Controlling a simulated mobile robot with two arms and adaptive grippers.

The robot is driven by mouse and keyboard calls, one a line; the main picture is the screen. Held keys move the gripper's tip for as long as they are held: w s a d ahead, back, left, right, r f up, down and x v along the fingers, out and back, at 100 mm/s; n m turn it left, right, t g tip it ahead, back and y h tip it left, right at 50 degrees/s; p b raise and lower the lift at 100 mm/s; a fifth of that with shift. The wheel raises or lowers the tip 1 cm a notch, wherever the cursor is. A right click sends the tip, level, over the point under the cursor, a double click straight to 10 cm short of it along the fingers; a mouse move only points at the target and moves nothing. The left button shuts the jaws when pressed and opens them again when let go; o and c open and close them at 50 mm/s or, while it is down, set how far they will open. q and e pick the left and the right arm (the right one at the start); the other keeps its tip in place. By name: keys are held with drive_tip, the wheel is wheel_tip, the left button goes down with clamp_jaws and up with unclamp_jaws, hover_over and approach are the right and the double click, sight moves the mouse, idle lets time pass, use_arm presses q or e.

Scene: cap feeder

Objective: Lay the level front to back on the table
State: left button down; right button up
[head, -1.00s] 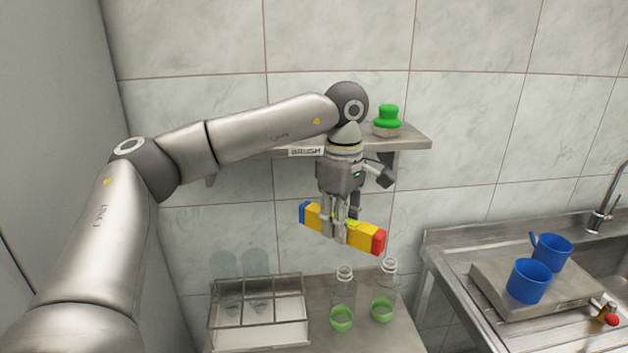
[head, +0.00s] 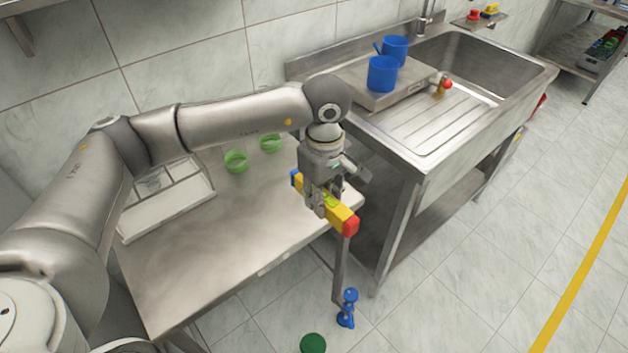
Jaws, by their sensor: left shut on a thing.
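The level (head: 343,213) is a yellow bar with a blue end and a red end. My left gripper (head: 322,207) is shut around its middle, and the fingers hide part of it. The level hangs in the air at the right side of the steel table (head: 225,250), with its blue end toward the back left and its red end toward the front right. Its height over the table is hard to tell. My right gripper is not in view.
A rack with a white tray (head: 150,215) stands at the table's back left. Two green rings (head: 236,161) are at the back. The table's middle and front are bare. A sink unit (head: 430,150) with blue cups (head: 382,74) stands right. A blue object (head: 347,308) is on the floor.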

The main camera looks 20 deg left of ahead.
use_arm(q)
drive_tip(key=shift+w+a+f, duration=0.15)
drive_tip(key=shift+a+f, duration=0.05)
drive_tip(key=w+a+f+b, duration=0.2)
drive_tip(key=w+a, duration=0.2)
drive_tip(key=a, duration=0.2)
drive_tip(key=w+a+f+b, duration=0.1)
drive_tip(key=w+a+f, duration=0.2)
drive_tip(key=a, duration=0.3)
drive_tip(key=b, duration=0.3)
hover_over(285, 200)
wheel_tip(285, 200, down, 4)
drive_tip(key=shift+r, duration=0.1)
drive_tip(key=shift+f+b, duration=0.7)
drive_tip(key=shift+f, duration=0.3)
drive_tip(key=shift+s+f, duration=0.1)
drive_tip(key=shift+f, duration=0.05)
drive_tip(key=shift+f+b, duration=0.3)
drive_tip(key=shift+b, duration=0.1)
drive_tip(key=c, duration=1.1)
unclamp_jaws()
